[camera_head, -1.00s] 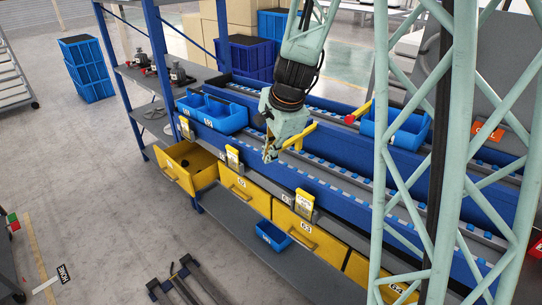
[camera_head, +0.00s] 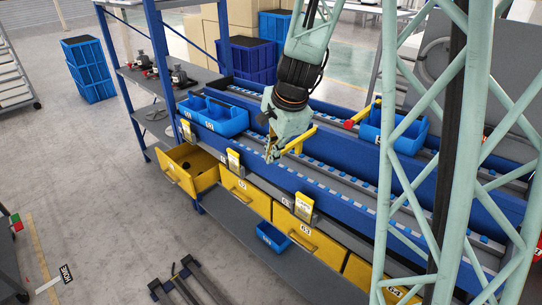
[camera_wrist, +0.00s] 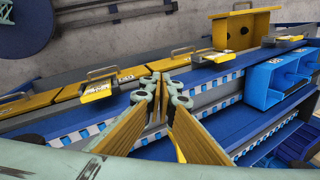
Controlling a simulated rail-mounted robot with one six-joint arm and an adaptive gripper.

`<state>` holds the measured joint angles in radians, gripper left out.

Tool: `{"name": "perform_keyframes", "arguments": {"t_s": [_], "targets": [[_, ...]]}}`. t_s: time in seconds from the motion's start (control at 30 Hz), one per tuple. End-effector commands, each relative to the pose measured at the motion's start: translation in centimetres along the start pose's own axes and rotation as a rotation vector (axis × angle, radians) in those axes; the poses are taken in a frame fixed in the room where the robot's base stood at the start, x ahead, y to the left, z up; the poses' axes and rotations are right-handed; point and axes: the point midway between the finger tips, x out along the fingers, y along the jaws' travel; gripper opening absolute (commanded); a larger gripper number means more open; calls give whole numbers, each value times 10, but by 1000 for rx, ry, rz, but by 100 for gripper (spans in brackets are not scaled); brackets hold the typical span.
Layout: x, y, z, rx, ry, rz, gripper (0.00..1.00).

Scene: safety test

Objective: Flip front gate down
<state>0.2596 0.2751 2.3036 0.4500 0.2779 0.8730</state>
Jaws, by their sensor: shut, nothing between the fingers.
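The front gate appears to be the yellow bar (camera_head: 301,139) by the front blue rail of the flow rack, just right of my gripper (camera_head: 270,156). It slants up to the right. My gripper is shut and empty, pointing down over the front rail. I cannot tell whether it touches the bar. In the wrist view, my gripper's (camera_wrist: 162,84) fingers meet ahead over the blue rails. A small yellow piece (camera_wrist: 178,147) shows between the fingers and may be the bar; most of it is hidden.
A second yellow bar with a red knob (camera_head: 349,124) is further back, beside a blue bin (camera_head: 398,130). Blue bins (camera_head: 222,118) stand on the rack's left. Yellow drawers (camera_head: 245,190) line the front below; the leftmost drawer (camera_head: 190,178) is pulled out. Yellow-labelled holders (camera_head: 303,203) stick up along the front rail.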

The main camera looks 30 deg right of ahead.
Motion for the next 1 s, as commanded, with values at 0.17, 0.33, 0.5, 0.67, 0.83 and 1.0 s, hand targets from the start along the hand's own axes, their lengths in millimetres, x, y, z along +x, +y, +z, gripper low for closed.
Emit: {"name": "perform_keyframes", "arguments": {"t_s": [0.17,0.33,0.5,0.67,0.83,1.0], "targets": [[-17,2,5,-2,0,0,0],[-33,11,23,-2,-1,0,0],[-49,20,40,-4,-1,0,0],[-62,28,54,-2,-1,0,0],[-71,34,63,-1,0,0,0],[-74,36,67,-1,0,0,0]]}}
